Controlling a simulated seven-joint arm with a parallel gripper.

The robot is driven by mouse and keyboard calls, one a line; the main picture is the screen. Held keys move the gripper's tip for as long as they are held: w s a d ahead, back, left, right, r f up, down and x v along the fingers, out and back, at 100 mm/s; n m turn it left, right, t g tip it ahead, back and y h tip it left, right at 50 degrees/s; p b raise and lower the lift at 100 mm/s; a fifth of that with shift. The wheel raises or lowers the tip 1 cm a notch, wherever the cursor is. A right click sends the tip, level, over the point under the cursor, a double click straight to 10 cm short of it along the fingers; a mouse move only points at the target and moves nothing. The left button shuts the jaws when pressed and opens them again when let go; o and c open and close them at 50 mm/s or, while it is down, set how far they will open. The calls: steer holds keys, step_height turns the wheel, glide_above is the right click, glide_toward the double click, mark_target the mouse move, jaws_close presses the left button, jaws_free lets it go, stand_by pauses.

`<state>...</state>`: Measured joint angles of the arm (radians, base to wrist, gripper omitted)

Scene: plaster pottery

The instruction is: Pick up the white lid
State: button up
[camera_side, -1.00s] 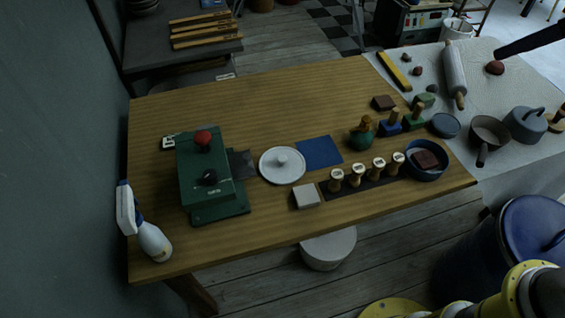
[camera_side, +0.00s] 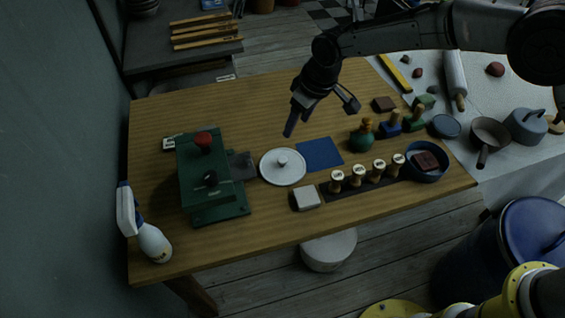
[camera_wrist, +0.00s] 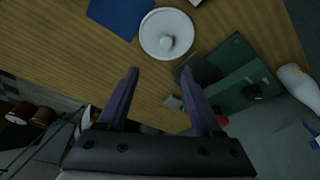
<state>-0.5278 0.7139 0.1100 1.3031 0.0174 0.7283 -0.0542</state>
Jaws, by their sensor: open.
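The white lid (camera_side: 283,167) is a round disc with a knob in its middle, lying flat on the wooden table. It also shows in the wrist view (camera_wrist: 167,34), at the top centre, ahead of my fingertips. My gripper (camera_side: 321,117) is open and empty. It hangs above the table, behind the lid and slightly to its right in the side view. In the wrist view my two fingers (camera_wrist: 163,74) are spread apart and nothing is between them.
A blue square (camera_side: 320,153) lies just right of the lid. A green machine (camera_side: 206,180) with a red knob stands to its left. A pale block (camera_side: 306,197) and several wooden-handled stamps (camera_side: 357,176) are in front and right. The table's back left is clear.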

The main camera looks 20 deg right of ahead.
mark_target(283, 159)
steer(key=x, duration=0.5)
steer(key=s+x, duration=0.1)
steer(key=x, duration=0.8)
steer(key=shift+a+f, duration=0.3)
steer(key=shift+f, duration=0.1)
jaws_close()
